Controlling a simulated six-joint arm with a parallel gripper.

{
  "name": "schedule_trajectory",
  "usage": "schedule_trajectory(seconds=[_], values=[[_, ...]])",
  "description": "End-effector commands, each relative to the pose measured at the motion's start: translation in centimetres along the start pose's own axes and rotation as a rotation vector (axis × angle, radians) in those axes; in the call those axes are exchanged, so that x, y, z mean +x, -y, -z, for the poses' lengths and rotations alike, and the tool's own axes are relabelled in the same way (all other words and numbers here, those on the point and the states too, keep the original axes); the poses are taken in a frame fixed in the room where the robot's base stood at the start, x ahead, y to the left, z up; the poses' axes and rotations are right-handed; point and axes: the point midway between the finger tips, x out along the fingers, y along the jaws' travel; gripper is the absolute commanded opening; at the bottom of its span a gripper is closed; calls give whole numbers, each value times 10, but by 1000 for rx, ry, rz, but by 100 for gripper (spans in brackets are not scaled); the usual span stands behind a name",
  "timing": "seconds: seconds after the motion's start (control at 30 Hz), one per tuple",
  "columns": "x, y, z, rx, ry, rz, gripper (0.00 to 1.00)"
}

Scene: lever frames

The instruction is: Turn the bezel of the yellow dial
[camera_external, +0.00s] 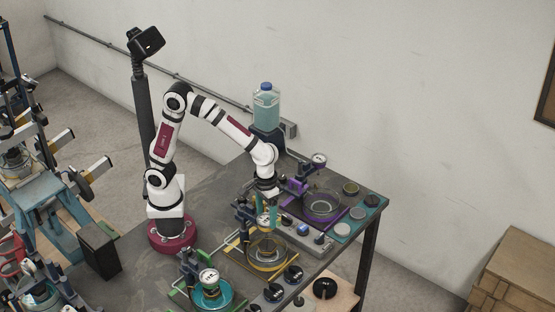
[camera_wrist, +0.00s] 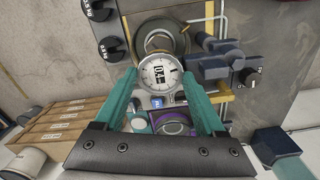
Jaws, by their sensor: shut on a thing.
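The yellow station (camera_external: 238,243) stands mid-table in the external view, and its yellow frame also shows in the wrist view (camera_wrist: 225,97). Its dial (camera_wrist: 160,75) has a white face with dark markings and a pale round bezel. My gripper (camera_external: 267,218) points down over this station. In the wrist view, its two teal fingers close on the left and right sides of the bezel. A dark blue clamp (camera_wrist: 218,62) stands right of the dial in the wrist view.
A purple station (camera_external: 322,205) with its own gauge (camera_external: 319,158) stands behind. A green station with a white-faced dial (camera_external: 209,276) stands in front. Black knobs (camera_external: 294,273) line the table's right edge. A bottle (camera_external: 266,108) stands at the back.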

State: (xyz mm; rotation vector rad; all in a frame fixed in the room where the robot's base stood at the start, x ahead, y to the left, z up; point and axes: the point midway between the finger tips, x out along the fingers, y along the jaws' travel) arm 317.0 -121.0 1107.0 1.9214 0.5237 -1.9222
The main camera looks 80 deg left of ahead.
Motion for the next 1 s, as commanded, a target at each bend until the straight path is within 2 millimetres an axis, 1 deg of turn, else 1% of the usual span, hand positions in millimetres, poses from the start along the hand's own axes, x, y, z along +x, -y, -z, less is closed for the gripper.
schedule_trajectory(seconds=[0.2, 0.5, 0.73, 1.0], values=[[-1, 0, 1, -199, -3, -2, 17], [-1, 0, 1, -451, -2, -2, 17], [-1, 0, 1, -589, -2, -2, 17], [-1, 0, 1, -674, -2, -3, 17]])
